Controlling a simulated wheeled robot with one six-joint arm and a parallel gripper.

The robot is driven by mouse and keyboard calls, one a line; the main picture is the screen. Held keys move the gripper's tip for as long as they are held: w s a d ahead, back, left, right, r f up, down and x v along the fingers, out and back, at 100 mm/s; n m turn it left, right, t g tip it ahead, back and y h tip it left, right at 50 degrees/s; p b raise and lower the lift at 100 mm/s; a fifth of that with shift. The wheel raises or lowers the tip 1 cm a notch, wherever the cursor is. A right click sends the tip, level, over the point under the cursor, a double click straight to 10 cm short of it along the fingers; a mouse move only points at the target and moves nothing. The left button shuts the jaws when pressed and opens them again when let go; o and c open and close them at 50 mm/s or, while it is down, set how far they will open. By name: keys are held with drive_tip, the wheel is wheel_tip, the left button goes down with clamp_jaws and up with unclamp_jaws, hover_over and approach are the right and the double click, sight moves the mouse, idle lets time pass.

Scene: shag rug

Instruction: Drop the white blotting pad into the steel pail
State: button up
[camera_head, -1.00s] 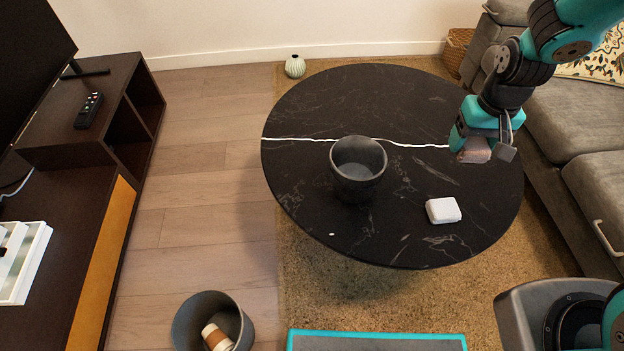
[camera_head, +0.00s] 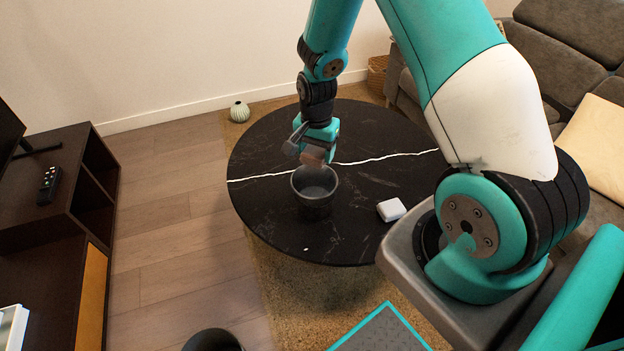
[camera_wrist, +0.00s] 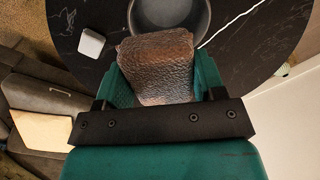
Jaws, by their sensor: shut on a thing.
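The white pad (camera_head: 391,209), a small rounded square block, lies on the black round table, right of the grey pail (camera_head: 315,190). The pad also shows in the wrist view (camera_wrist: 92,42), apart from my gripper. The pail stands upright on the table, and its visible inside looks empty; its rim shows at the top of the wrist view (camera_wrist: 170,14). My gripper (camera_head: 316,148) is shut on a brown, rough-textured block (camera_wrist: 157,68), not on the white pad. It holds the block above the pail's far rim in the head view.
The black table (camera_head: 270,225) has bare room around the pail and pad. A dark bin (camera_head: 212,341) stands on the floor at the bottom edge.

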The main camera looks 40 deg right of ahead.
drive_tip(key=shift+d+r+m+p, duration=0.1)
drive_tip(key=shift+d+m+p, duration=0.2)
drive_tip(key=shift+d+m, duration=0.6)
drive_tip(key=shift+a+f+m, duration=0.2)
drive_tip(key=shift+f+m, duration=0.05)
drive_tip(key=shift+m, duration=0.05)
wheel_tip(320, 180, down, 6)
drive_tip(key=b, duration=0.5)
drive_tip(key=shift+r, duration=0.2)
drive_tip(key=o, duration=0.9)
wheel_tip(320, 180, up, 18)
drive_tip(key=shift+f+p, duration=0.2)
drive_tip(key=shift+p, duration=0.7)
